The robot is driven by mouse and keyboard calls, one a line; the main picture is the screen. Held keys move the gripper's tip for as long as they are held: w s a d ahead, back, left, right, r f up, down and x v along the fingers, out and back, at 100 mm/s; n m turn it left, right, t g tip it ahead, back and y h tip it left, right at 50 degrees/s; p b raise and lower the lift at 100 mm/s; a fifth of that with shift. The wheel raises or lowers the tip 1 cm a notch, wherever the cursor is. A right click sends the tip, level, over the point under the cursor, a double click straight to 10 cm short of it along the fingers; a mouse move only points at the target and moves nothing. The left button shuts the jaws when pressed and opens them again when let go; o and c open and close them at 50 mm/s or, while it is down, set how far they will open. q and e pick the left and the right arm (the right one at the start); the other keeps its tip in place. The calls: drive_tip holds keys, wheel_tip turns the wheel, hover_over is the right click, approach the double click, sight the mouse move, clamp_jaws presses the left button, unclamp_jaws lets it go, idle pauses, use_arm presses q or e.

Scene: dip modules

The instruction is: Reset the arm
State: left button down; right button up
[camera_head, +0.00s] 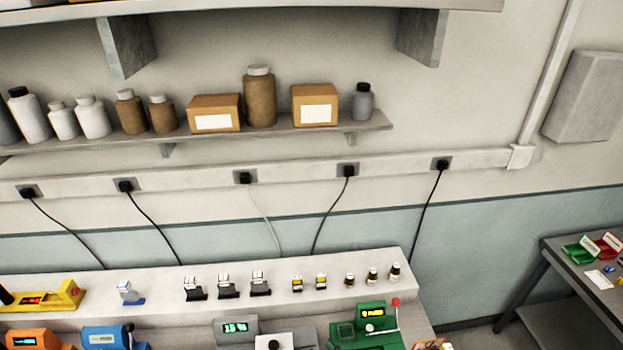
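Neither of my grippers shows in the head view, and no part of either arm is visible. The head view looks over a bench with a pale raised ledge (225,268) against the wall. Several small black-and-white modules (227,287) stand on the ledge, with two small yellow-and-black pieces (321,282) and several small brown bottles (372,275) to their right. A green device (365,330) with a red-knobbed lever and a grey device with a green display (237,328) stand in front.
A blue device (108,338), an orange device (38,340) and a yellow device (45,296) are at the left. A wall shelf (290,133) holds bottles and boxes. A dark side table (570,262) with green and red bins stands at the right.

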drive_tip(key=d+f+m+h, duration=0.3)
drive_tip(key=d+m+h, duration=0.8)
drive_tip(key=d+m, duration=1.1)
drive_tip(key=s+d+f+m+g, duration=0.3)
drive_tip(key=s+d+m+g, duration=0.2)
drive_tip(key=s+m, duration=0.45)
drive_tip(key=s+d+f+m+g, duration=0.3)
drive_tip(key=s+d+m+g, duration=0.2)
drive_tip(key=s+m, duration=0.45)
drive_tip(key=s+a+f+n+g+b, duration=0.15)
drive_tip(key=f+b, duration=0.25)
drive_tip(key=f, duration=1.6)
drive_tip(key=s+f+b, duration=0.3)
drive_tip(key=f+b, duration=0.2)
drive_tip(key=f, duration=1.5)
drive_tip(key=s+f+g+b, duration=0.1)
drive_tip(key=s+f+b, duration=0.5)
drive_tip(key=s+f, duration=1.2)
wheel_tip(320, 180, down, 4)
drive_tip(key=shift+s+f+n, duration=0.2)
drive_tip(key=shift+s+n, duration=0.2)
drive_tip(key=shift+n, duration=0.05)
